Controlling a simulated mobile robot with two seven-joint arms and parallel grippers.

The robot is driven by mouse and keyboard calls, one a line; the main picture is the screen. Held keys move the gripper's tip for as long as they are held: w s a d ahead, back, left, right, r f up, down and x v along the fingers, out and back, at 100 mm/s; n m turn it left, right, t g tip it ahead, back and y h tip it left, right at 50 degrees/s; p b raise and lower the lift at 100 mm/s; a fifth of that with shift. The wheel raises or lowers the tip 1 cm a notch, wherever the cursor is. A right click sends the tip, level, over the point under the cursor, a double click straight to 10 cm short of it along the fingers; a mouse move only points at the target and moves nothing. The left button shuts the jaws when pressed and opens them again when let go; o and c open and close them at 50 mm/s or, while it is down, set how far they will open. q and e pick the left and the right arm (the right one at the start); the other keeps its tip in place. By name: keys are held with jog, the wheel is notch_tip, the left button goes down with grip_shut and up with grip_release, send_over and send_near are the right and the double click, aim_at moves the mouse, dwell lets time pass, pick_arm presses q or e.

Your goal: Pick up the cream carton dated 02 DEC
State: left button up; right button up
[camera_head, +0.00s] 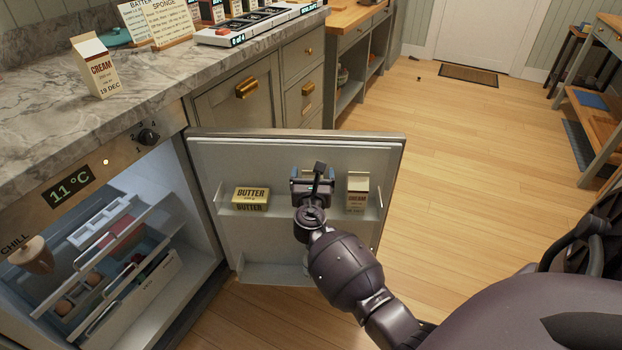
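A cream carton (357,191) stands upright on the shelf of the open fridge door, right of my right gripper; its date is too small to read. Another cream carton (94,68) stands on the marble counter and reads 19 DEC. My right gripper (314,183) is at the door shelf, between the butter and the cream carton. The arm hides its fingers, so I cannot tell whether it is open or what it holds. A small pale patch shows behind it, possibly another carton, mostly hidden. My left gripper is not in view.
A butter pack (251,197) sits on the door shelf at left. The fridge door (290,151) stands open over the wooden floor. The lit fridge interior (150,220) holds trays and a brown cup (33,256). Signs and a display strip (258,22) stand on the counter (200,75).

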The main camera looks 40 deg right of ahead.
jog(key=c, duration=1.5)
